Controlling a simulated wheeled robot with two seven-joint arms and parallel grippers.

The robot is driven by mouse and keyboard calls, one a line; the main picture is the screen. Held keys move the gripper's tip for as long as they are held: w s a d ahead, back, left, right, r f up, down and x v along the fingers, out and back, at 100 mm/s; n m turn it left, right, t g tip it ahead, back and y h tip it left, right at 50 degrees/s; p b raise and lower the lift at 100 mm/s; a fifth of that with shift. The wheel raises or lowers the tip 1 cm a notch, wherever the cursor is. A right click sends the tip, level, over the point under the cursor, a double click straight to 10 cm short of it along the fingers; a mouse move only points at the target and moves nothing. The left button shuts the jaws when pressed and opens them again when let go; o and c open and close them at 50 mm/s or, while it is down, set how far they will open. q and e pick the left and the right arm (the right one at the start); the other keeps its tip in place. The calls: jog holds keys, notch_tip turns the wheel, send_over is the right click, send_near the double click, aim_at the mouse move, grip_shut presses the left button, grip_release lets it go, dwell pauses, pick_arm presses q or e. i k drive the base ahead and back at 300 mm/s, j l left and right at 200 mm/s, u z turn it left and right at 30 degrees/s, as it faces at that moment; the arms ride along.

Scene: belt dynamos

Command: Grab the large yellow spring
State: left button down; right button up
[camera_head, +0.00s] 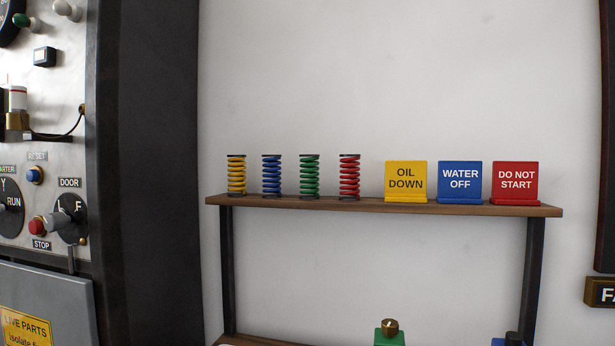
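A yellow spring (236,175) with dark end caps stands upright at the left end of the wooden shelf (385,206). To its right, in a row, stand a blue spring (271,175), a green spring (309,175) and a red spring (349,176). All look about the same height, and the yellow one is the only yellow spring in view. Neither of my grippers shows in the head view.
Signs reading oil down (406,178), water off (460,178) and do not start (515,179) stand right of the springs. A control panel (45,150) and dark post (160,170) are at left. A green object with a brass knob (390,327) is below.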

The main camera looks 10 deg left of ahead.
aim_at(236, 167)
jog(key=i+u, duration=0.15)
jog(key=u, duration=0.25)
jog(key=i+u, duration=0.15)
jog(key=u, duration=0.25)
jog(key=i+u, duration=0.15)
jog(key=u, duration=0.25)
